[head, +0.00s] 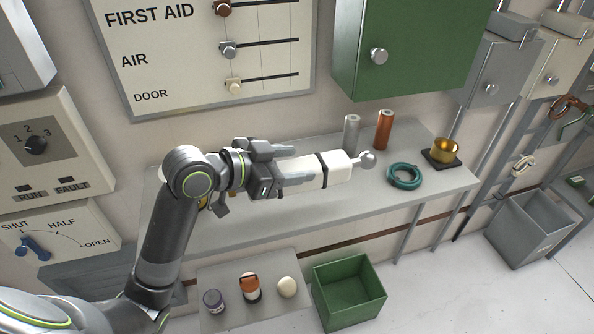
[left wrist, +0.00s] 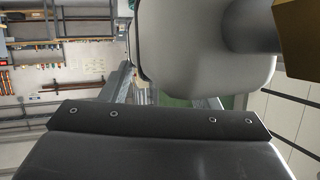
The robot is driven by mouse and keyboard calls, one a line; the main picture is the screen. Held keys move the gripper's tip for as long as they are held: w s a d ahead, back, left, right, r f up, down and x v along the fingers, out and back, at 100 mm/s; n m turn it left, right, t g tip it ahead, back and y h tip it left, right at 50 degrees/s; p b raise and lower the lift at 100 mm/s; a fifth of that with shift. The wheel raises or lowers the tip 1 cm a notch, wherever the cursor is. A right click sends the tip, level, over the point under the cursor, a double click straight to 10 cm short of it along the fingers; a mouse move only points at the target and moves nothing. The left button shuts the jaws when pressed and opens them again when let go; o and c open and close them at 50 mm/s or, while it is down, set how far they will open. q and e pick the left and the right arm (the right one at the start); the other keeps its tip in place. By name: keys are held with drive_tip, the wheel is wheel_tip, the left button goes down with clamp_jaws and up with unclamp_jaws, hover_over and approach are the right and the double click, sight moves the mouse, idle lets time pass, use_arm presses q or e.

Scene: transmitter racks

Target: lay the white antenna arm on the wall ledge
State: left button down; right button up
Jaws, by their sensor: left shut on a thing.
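The white antenna arm (head: 336,169) is a pale thick rod with a dark band and a grey ball at its right end. My left gripper (head: 289,165) is shut on its left part, and the arm points right. In the head view it lies over the grey wall ledge (head: 290,212); I cannot tell whether it touches the ledge or hangs above it. In the left wrist view, a large pale rounded body, probably the antenna arm (left wrist: 195,45), fills the upper middle. My right gripper is not in view.
On the ledge stand a grey cylinder (head: 351,133), a copper cylinder (head: 384,129), a teal ring (head: 404,176) and a gold cup on a dark base (head: 445,151). A green cabinet (head: 410,45) hangs above. A green bin (head: 349,292) stands below. The front strip of ledge is clear.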

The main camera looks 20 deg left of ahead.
use_arm(q)
wheel_tip(320, 180, down, 6)
drive_tip(key=shift+r+p, duration=0.25)
drive_tip(key=shift+p, duration=0.1)
wheel_tip(320, 180, down, 4)
drive_tip(key=shift+r, duration=0.1)
drive_tip(key=shift+f, duration=0.3)
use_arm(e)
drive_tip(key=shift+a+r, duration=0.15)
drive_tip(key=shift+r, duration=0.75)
use_arm(q)
drive_tip(key=shift+f, duration=0.15)
drive_tip(key=c, duration=0.5)
unclamp_jaws()
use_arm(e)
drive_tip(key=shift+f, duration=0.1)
